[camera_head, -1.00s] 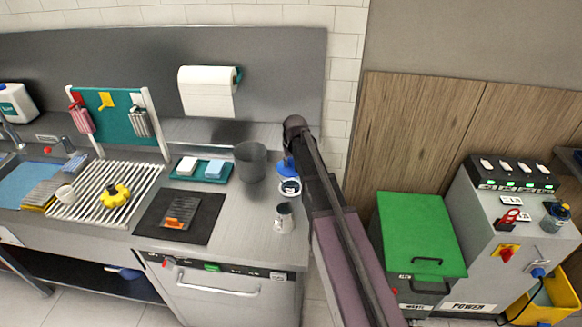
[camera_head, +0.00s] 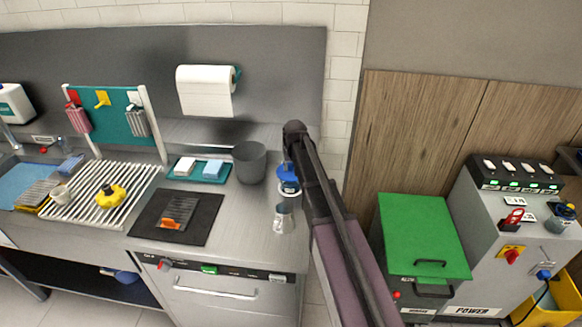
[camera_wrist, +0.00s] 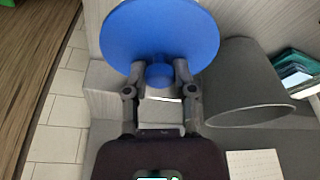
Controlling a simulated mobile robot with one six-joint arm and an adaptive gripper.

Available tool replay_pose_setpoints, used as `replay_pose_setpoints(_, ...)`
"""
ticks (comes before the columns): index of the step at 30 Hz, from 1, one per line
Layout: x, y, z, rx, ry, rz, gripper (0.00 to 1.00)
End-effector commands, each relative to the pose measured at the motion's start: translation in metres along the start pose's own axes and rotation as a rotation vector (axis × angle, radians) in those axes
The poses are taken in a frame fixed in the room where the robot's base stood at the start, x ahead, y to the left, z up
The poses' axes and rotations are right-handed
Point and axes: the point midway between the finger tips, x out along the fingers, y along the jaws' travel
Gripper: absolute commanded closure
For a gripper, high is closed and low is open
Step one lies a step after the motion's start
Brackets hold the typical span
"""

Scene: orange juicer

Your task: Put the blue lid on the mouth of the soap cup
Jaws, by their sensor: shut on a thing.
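The blue lid (camera_wrist: 160,32) is a round disc with a small knob. My gripper (camera_wrist: 159,72) is shut on that knob in the wrist view. In the head view the lid (camera_head: 287,174) shows as a small blue patch left of my arm, above the counter's right end. A small pale cup (camera_head: 283,220), likely the soap cup, stands upright on the counter in front of the lid. Lid and cup appear apart. The cup's mouth is hard to see, and the cup is not recognisable in the wrist view.
A grey bin (camera_head: 249,163) stands close left of the lid, and also shows in the wrist view (camera_wrist: 245,85). A teal tray (camera_head: 199,179) with sponges and a black mat (camera_head: 160,213) lie further left.

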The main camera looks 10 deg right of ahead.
Motion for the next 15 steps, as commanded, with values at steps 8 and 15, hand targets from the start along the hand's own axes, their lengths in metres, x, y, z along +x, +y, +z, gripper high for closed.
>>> replay_pose_setpoints(8, 0.006, -0.001, 0.002, -0.001, 0.000, 0.000, 1.00)
replay_pose_setpoints(15, 0.011, -0.001, 0.003, -0.001, 0.000, 0.000, 1.00)
